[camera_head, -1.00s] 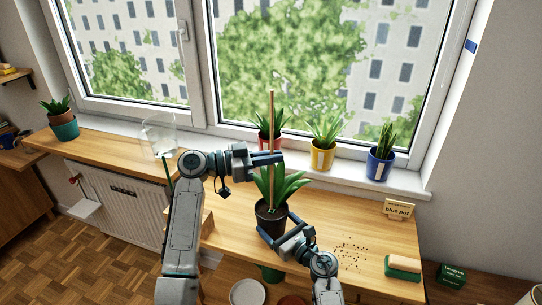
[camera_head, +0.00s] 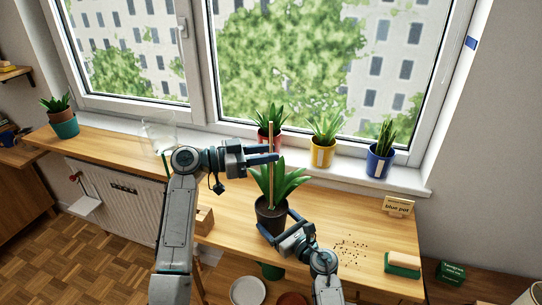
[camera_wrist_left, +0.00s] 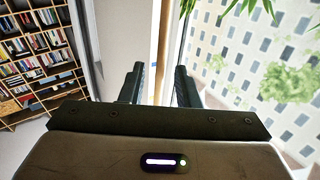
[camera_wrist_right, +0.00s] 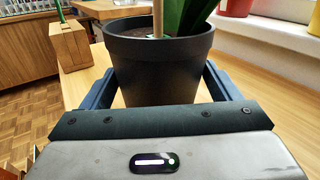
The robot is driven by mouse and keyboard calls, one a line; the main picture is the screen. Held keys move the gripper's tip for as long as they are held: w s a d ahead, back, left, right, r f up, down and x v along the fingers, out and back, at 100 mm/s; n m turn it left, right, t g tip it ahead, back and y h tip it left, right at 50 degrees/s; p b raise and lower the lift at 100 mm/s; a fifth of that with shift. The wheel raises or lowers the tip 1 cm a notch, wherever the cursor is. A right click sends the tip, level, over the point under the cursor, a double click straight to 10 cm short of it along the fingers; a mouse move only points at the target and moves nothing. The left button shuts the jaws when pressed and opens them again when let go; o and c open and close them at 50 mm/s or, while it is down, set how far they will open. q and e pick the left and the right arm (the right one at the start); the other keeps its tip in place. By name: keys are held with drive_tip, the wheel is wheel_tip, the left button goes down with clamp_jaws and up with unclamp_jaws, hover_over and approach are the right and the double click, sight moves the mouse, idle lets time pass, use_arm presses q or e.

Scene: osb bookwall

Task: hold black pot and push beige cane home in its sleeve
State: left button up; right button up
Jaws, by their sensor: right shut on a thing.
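The black pot (camera_head: 270,219) stands upright on the wooden worktop with a green leafy plant in it. The beige cane (camera_head: 271,138) stands upright in the pot among the leaves; its top rises above my left gripper. My left gripper (camera_head: 277,158) is open at the cane, whose shaft (camera_wrist_left: 161,50) shows between the parted fingers in the left wrist view. My right gripper (camera_head: 280,228) is shut on the black pot, with fingers at both sides of the pot wall (camera_wrist_right: 158,75) in the right wrist view.
Red (camera_head: 268,141), yellow (camera_head: 321,156) and blue (camera_head: 378,164) pots with plants stand on the sill behind. A wooden block (camera_head: 204,221) stands left of the black pot. A sign (camera_head: 398,206), a sponge (camera_head: 403,262) and scattered crumbs lie to the right.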

use_arm(q)
drive_tip(key=v, duration=1)
drive_tip(key=shift+a, duration=0.3)
